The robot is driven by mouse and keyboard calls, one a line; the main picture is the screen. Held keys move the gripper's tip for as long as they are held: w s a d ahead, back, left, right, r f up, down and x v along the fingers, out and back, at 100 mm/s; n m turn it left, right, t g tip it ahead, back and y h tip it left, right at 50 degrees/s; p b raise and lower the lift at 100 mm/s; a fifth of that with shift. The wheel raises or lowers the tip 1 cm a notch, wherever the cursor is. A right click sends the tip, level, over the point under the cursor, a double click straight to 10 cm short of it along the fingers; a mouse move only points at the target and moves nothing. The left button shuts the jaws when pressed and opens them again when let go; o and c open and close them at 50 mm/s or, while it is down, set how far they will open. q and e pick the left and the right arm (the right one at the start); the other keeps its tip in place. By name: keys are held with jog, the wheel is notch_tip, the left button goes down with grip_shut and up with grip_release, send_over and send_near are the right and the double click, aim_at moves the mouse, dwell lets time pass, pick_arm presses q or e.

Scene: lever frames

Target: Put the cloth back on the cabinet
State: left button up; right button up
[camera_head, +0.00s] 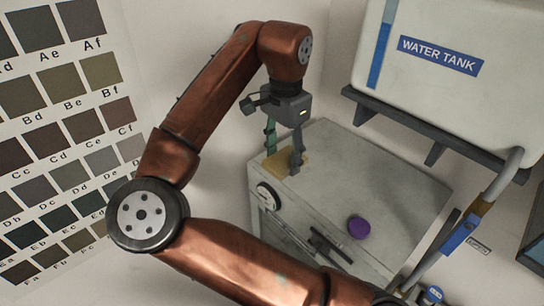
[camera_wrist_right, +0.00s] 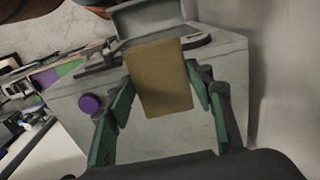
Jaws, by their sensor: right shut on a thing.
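A flat mustard-yellow cloth (camera_head: 278,163) is between the fingers of my right gripper (camera_head: 283,158) in the head view, at the far left corner of the cabinet (camera_head: 365,170). The cabinet has a pale grey top. In the right wrist view, the cloth (camera_wrist_right: 158,78) spans between the two green-and-grey fingers of my right gripper (camera_wrist_right: 162,85), which is shut on it. I cannot tell whether the cloth touches the cabinet top. My left gripper is not in view.
A purple round object (camera_head: 358,228) sits on the cabinet top. A white water tank (camera_head: 445,85) on a dark wall bracket overhangs the right back, with a pipe below it. A colour chart (camera_head: 65,140) covers the left wall. The middle of the cabinet top is clear.

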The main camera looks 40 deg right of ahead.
jog(key=w+d+f, duration=0.2)
jog(key=w+f, duration=0.1)
jog(key=w+d+f+p, duration=0.1)
jog(key=w+d+f, duration=0.1)
jog(key=w+d, duration=0.1)
jog(key=w+d+f+p, duration=0.1)
jog(key=w+d+f, duration=0.1)
jog(key=w+f, duration=0.1)
jog(key=shift+w+d+f, duration=0.25)
jog(key=shift+w+f, duration=0.1)
jog(key=shift+w, duration=0.25)
jog(key=shift+w+d+f, duration=0.2)
jog(key=shift+f, duration=0.15)
notch_tip(320, 180, down, 3)
jog(key=shift+w+r+p, duration=0.1)
jog(key=shift+w+p, duration=0.05)
jog(key=shift+p, duration=0.55)
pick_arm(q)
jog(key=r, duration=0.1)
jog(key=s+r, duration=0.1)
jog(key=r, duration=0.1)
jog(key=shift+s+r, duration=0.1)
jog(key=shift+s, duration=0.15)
pick_arm(e)
jog(key=shift+f, duration=0.3)
jog(key=o, duration=0.7)
jog(key=shift+f, duration=0.15)
jog(key=o, duration=0.3)
